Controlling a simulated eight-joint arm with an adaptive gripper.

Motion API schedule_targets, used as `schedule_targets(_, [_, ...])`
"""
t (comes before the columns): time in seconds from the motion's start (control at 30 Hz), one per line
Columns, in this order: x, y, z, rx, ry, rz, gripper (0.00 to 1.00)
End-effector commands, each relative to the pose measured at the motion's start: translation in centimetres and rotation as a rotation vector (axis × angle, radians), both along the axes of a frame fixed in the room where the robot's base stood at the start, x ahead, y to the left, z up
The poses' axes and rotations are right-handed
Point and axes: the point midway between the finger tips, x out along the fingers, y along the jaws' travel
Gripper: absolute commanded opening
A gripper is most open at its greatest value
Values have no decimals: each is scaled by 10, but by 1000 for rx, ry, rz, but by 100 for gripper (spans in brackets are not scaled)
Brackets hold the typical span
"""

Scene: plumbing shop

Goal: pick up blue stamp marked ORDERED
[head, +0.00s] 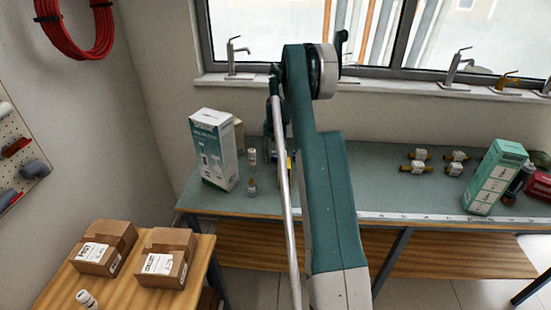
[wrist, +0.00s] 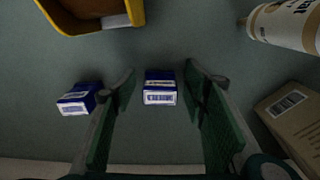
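In the wrist view, a small blue block with a white label (wrist: 160,87) lies on the grey-green bench top, between my gripper's fingertips (wrist: 160,80) in the picture. A similar blue block with a white label (wrist: 77,99) lies to the left, outside the left finger. The label print is too small to read, so I cannot tell which is marked ORDERED. My gripper is open, with a gap on both sides of the middle block. In the head view, my arm hides the blocks and most of the gripper.
A yellow bin (wrist: 90,14) lies beyond the blocks. A white bottle (wrist: 285,24) and a cardboard box (wrist: 291,110) are on the right. On the bench (head: 385,190) stand a tall white box (head: 214,150), small bottles, brass valves (head: 421,154) and a green box (head: 495,177).

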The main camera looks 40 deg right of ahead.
Motion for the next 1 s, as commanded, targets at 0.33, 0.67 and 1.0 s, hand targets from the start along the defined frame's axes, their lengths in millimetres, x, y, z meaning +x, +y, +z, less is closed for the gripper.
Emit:
schedule_targets(0.33, [0, 0, 0, 0, 0, 0, 12])
schedule_targets(0.67, [0, 0, 6, 0, 0, 0, 12])
schedule_targets(1.0, [0, 0, 45, 0, 0, 0, 12])
